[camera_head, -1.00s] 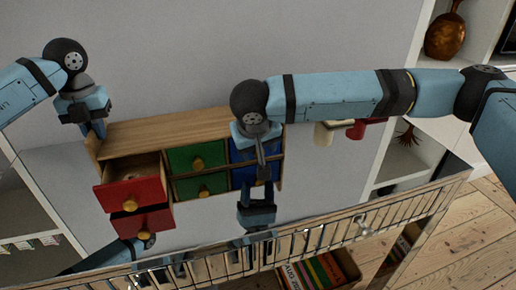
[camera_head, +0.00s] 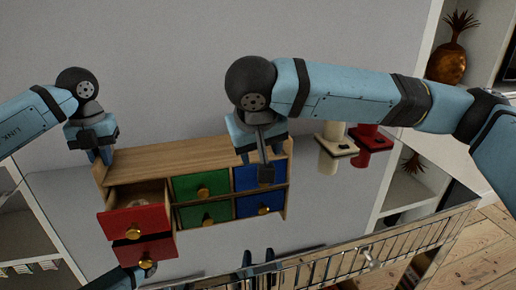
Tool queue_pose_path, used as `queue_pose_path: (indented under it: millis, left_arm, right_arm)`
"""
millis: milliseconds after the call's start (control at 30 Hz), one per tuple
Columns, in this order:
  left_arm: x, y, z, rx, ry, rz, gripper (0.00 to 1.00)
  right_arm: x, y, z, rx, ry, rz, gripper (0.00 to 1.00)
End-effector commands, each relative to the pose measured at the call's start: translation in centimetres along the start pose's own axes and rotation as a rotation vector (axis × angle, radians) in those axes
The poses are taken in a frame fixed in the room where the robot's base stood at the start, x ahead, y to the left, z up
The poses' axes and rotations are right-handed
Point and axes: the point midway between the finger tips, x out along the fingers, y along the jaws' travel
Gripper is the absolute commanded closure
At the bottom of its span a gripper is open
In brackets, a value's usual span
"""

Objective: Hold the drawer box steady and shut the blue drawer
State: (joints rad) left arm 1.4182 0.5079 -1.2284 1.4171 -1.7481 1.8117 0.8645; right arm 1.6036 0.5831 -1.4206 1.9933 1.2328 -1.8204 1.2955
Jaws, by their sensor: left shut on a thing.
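The wooden drawer box (camera_head: 195,153) stands on a glossy surface, with red, green and blue drawer fronts. My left gripper (camera_head: 101,158) is shut on the box's left end, at its top edge. The blue drawer (camera_head: 245,181) is at the right end. Its front looks about level with the green drawer (camera_head: 200,186), so it appears shut or nearly so. My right gripper (camera_head: 266,178) points down in front of the blue drawer and hides part of its front and its knob. I cannot tell whether its fingers are apart or touching it.
The red drawer (camera_head: 138,221) sticks out open at the left. White (camera_head: 328,158) and red (camera_head: 375,138) items stand right of the box. A metal railing (camera_head: 340,264) runs along the near edge.

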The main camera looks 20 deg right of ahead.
Motion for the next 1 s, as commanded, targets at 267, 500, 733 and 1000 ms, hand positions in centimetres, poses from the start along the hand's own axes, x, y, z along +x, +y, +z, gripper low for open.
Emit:
queue_pose_path:
  millis: [267, 500, 733, 1000]
  left_arm:
    - [0.0, 0.0, 0.0, 0.002, 0.001, 0.0, 0.58]
    - [-0.3, 0.0, 0.0, 0.0, 0.0, 0.0, 0.58]
    - [-3.7, -0.1, 0.0, 0.001, -0.004, 0.0, 0.58]
    - [-9.3, -0.1, 0.0, 0.001, -0.002, -0.001, 0.58]
  right_arm:
    - [0.0, 0.0, 0.0, 0.0, 0.0, 0.0, 0.45]
    - [0.1, 0.0, 0.0, 0.0, 0.0, 0.0, 0.45]
    - [0.0, 0.0, 0.0, 0.0, 0.0, 0.0, 0.45]
    - [0.1, 0.0, 0.0, 0.0, 0.0, 0.0, 0.45]
